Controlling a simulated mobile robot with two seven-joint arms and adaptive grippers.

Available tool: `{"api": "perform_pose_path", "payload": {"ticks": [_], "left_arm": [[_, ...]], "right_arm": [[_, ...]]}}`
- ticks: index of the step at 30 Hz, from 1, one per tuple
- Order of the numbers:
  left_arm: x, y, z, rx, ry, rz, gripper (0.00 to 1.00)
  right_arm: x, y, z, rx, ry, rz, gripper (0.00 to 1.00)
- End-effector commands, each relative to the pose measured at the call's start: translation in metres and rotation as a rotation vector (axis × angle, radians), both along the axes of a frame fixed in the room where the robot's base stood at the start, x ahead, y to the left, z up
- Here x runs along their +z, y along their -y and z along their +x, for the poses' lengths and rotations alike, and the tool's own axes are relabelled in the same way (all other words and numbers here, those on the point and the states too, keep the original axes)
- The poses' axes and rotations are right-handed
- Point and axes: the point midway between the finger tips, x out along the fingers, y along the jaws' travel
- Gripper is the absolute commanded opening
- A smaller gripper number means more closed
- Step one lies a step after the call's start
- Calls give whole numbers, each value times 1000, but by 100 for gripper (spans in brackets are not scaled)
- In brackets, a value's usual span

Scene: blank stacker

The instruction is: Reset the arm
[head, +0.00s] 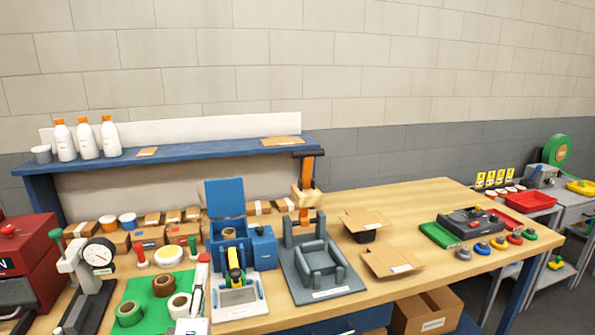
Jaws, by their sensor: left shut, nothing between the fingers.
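Most of my left arm is out of the picture. My right gripper is not in view. The grey fixture (320,265) stands on the wooden bench, apart from my left gripper. A wooden block (307,197) sits at the orange upright (307,172) behind it.
A green mat (160,288) holds tape rolls. A blue box (226,198) stands open-lidded behind a white tray (238,300). Opened cardboard boxes (392,260) lie right of the fixture. A black device (470,222) lies farther right. The bench (440,195) has bare wood at its back right.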

Motion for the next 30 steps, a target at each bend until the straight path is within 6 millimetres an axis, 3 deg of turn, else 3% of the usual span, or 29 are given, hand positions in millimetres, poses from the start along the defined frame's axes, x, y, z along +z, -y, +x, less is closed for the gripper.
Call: {"api": "perform_pose_path", "payload": {"ticks": [1,7,11,15,18,22,25,30], "left_arm": [[-35,10,-19,-18,-66,170,0],[-152,38,-84,-127,-285,734,0],[-226,40,-136,-214,-424,1044,0],[-294,28,-195,-313,-561,1340,0],[-329,15,-232,-377,-637,1504,0],[-354,1,-265,-431,-699,1642,0],[-363,-5,-276,-451,-722,1694,0],[-365,-7,-279,-457,-728,1707,0]], "right_arm": [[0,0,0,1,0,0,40],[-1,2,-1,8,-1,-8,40],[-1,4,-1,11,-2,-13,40],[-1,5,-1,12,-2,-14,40],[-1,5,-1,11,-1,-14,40],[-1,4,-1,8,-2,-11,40],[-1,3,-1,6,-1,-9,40],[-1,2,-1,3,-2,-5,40]]}}
